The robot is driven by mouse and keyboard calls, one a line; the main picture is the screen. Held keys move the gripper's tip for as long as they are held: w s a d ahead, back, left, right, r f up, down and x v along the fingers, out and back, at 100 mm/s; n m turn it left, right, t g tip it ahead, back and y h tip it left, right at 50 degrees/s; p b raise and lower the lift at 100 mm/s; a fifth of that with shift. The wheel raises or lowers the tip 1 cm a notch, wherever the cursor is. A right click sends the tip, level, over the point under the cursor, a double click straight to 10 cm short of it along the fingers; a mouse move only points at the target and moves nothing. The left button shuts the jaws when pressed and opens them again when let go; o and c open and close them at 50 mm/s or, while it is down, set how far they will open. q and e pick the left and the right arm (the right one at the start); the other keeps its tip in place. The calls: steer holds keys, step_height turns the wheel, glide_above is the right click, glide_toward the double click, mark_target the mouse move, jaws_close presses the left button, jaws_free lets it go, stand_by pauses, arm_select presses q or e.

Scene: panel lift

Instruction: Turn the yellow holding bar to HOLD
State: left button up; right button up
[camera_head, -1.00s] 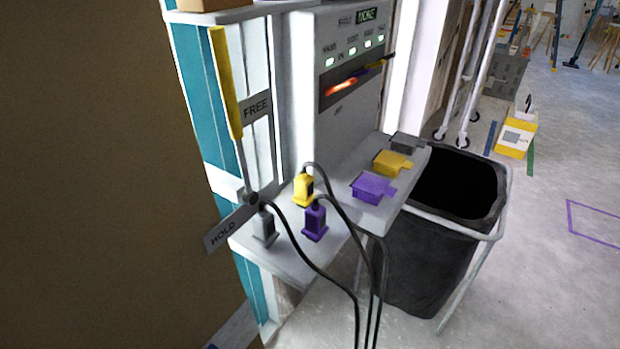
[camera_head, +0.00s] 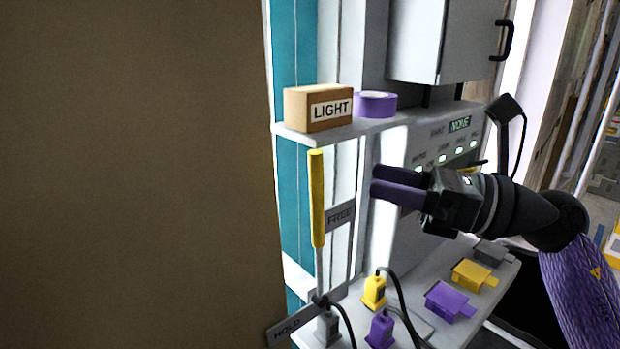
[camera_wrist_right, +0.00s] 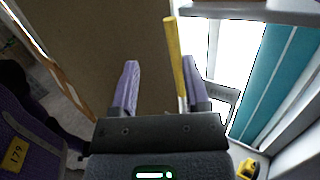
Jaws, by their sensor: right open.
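The yellow holding bar (camera_head: 317,198) stands nearly upright on a thin grey rod, beside the FREE sign (camera_head: 340,216). The HOLD sign (camera_head: 290,329) lies lower left, near the rod's pivot. My right gripper (camera_head: 374,182) is right of the bar's upper part, pointing left toward it, apart from it in the head view. In the right wrist view the bar (camera_wrist_right: 173,60) shows beyond the right gripper (camera_wrist_right: 160,75), between the lines of its two open purple fingers, closer to the right one. My left gripper is not in view.
A shelf (camera_head: 290,133) above carries a LIGHT box (camera_head: 306,107) and purple tape (camera_head: 375,104). Below, yellow (camera_head: 374,292) and purple (camera_head: 380,330) plugs with cables stand on a ledge. A large brown panel (camera_head: 130,180) fills the left.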

mark_target(317, 176)
steer(key=shift+n+g+h, duration=0.4)
steer(key=shift+n+h, duration=0.2)
steer(key=x, duration=0.3)
steer(key=p+x, duration=0.1)
steer(key=x, duration=0.5)
steer(key=shift+w+f, duration=0.25)
steer(key=shift+w, duration=0.05)
steer(key=shift+w, duration=0.1)
jaws_close()
